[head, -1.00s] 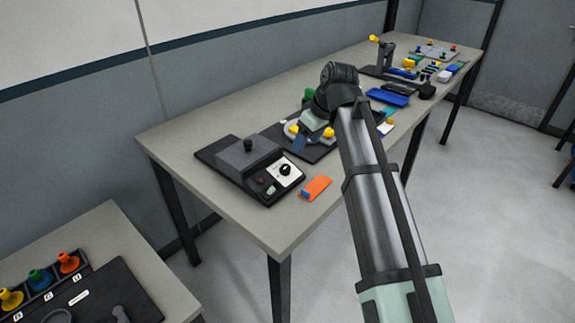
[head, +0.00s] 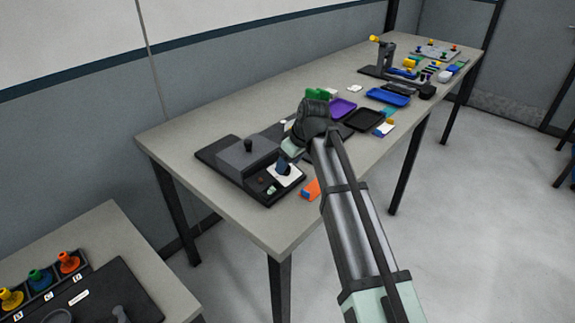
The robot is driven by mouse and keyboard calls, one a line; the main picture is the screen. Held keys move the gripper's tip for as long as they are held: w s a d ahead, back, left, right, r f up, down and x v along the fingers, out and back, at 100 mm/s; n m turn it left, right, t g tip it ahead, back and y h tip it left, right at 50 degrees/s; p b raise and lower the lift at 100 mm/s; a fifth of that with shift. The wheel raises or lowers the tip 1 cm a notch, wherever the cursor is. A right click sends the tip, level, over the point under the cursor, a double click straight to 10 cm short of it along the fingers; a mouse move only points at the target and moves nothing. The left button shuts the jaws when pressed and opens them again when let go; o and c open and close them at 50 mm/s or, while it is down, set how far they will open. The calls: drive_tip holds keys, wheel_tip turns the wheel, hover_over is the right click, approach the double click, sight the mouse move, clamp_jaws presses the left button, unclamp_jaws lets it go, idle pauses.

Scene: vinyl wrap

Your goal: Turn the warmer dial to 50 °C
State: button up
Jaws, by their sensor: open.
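The warmer (head: 216,160) is a black unit with a raised dark grey block and a black knob on top. It stands near the front left end of the long table. Its white dial plate (head: 291,179) is on the right side of the unit. I cannot tell whether the fingers touch the dial.
An orange and blue block (head: 312,188) lies right of the warmer, partly behind my arm. Purple (head: 343,108), black (head: 363,120) and blue (head: 388,97) trays lie farther back. The table's front left corner is clear. A lower table (head: 165,296) with coloured pegs stands at the lower left.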

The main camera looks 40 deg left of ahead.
drive_tip(key=shift+x, duration=0.9)
drive_tip(key=shift+c, duration=0.3)
drive_tip(key=c, duration=1)
drive_tip(key=shift+o, duration=0.2)
drive_tip(key=m, duration=0.5)
drive_tip(key=shift+m, duration=0.3)
drive_tip(key=m, duration=0.6)
